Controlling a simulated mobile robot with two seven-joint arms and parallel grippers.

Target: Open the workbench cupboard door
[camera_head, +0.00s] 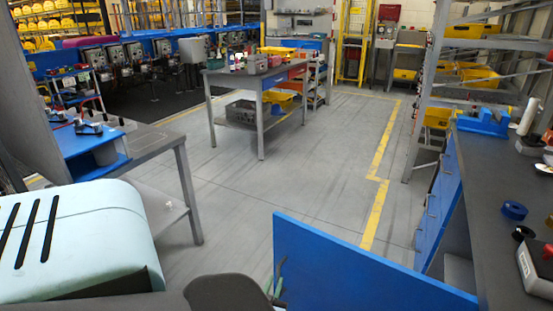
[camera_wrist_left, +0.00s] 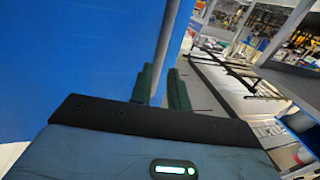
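The blue cupboard door (camera_head: 365,265) stands swung out from the workbench (camera_head: 500,190) on the right, its panel reaching across the bottom middle of the head view. In the left wrist view the door (camera_wrist_left: 75,60) fills the left side. A grey bar handle (camera_wrist_left: 164,45) runs along the door near its edge. My left gripper (camera_wrist_left: 162,88) has its dark green fingers on either side of this handle and looks shut on it. In the head view the left gripper (camera_head: 277,278) is partly hidden at the door's left edge. My right gripper is not in view.
A blue vise (camera_head: 484,121) and a blue tape roll (camera_head: 514,210) are on the workbench. A table (camera_head: 150,145) stands at the left and another table (camera_head: 255,80) farther back. The grey floor (camera_head: 310,165) between them and the door is clear.

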